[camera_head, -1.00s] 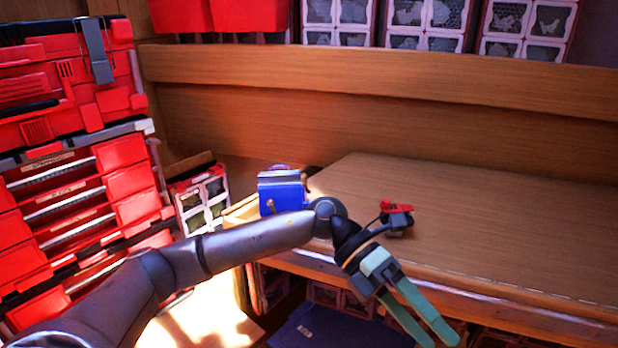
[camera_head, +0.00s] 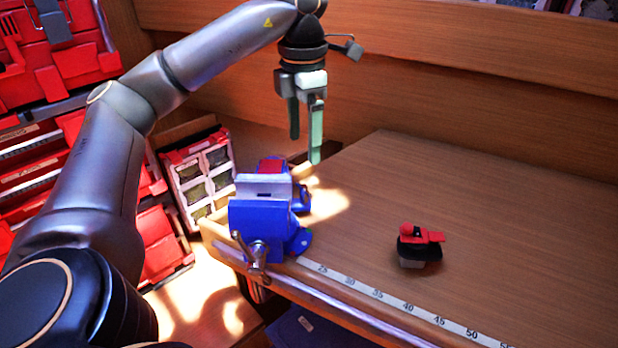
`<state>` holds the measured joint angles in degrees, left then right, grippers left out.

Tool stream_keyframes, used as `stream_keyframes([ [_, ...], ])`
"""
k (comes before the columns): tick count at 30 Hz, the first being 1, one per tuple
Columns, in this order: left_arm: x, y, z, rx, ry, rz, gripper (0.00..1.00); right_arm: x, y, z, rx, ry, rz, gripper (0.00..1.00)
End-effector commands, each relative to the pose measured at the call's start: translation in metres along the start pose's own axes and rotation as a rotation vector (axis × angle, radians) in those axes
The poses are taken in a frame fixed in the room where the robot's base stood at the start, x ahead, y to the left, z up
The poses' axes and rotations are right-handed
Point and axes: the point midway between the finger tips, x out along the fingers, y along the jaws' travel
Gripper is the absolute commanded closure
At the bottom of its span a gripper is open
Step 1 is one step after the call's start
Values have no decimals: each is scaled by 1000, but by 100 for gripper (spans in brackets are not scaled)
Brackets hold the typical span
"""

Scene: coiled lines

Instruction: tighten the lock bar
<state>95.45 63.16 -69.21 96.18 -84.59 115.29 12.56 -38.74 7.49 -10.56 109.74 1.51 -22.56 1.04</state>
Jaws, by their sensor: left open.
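A blue vise (camera_head: 258,218) is fixed at the left front corner of the wooden workbench. Its metal bar (camera_head: 258,262) shows on the vise's front, near the bench edge. I take this to be the lock bar; how tight it is cannot be told. My left gripper (camera_head: 305,147) points down, open and empty, above and slightly behind the vise in the picture. Its fingers are apart from the vise and the bar. My right gripper is not in view.
A small red and black tool (camera_head: 418,245) lies on the workbench (camera_head: 510,220). A measuring strip (camera_head: 400,303) runs along the front edge. Red drawers (camera_head: 160,240) and a small-parts case (camera_head: 198,172) stand at the left. The bench's right side is clear.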

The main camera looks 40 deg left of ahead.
Motion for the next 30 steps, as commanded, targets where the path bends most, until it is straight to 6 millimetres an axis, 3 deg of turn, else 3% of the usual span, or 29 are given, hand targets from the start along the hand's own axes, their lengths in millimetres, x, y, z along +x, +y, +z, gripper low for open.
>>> stream_keyframes([
  [8, 53, -1, 0, 1, 4, -4, 15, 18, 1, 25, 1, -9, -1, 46],
  [18, 104, -1, 0, 2, 2, -3, 15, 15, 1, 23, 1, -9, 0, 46],
  [30, 117, -1, 0, 2, -1, -3, 15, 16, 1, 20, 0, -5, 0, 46],
])
